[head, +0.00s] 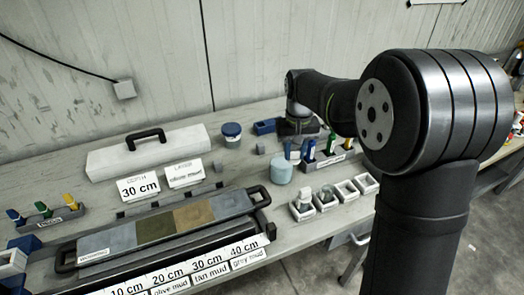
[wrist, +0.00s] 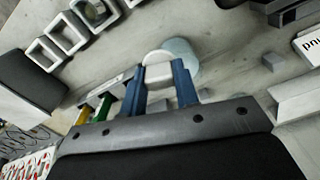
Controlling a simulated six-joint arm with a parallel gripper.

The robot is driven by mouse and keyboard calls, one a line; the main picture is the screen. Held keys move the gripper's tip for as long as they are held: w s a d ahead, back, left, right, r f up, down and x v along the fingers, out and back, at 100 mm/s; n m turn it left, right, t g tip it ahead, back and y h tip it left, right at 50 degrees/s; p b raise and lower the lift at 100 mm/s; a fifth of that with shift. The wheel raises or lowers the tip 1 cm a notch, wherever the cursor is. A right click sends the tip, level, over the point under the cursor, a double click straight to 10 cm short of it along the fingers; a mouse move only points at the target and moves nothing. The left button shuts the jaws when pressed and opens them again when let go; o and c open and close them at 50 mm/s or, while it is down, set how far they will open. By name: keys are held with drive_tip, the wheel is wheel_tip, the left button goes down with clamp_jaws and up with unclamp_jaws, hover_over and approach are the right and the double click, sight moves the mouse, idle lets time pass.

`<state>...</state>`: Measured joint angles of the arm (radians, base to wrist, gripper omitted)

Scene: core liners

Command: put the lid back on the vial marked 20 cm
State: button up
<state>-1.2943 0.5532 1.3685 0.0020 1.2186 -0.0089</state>
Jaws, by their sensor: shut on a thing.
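My gripper (wrist: 158,66) has two blue fingers, shut on a small pale piece (wrist: 158,74) with a rounded edge; it looks like a lid, but I cannot be sure. A light blue cylinder (wrist: 181,56) shows just beyond the fingertips. In the head view the cylinder (head: 281,170) stands on the bench, with my gripper (head: 294,157) close behind it. To its right is a row of square white holders (head: 301,210). The two nearest hold something pale and round; the farther ones look empty. I cannot read a 20 cm mark on any vial.
A core tray (head: 163,228) with depth labels (head: 168,276) lies at the front left. A white lidded box (head: 150,153), a 30 cm sign (head: 138,188) and a blue-lidded jar (head: 231,134) stand behind. A rack of coloured tools (head: 335,157) is near my gripper.

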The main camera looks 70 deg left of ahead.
drive_tip(key=w+d+r+m, duration=0.1)
drive_tip(key=w+d+m, duration=0.2)
drive_tip(key=w+d, duration=0.5)
wheel_tip(320, 180, down, 6)
drive_tip(key=s+d, duration=0.1)
drive_tip(key=shift+d, duration=0.2)
drive_tip(key=shift+s+f, duration=0.1)
drive_tip(key=shift+f, duration=0.1)
idle(1.8)
drive_tip(key=o, duration=1.5)
drive_tip(key=shift+r, duration=0.1)
drive_tip(key=shift+r, duration=3.45)
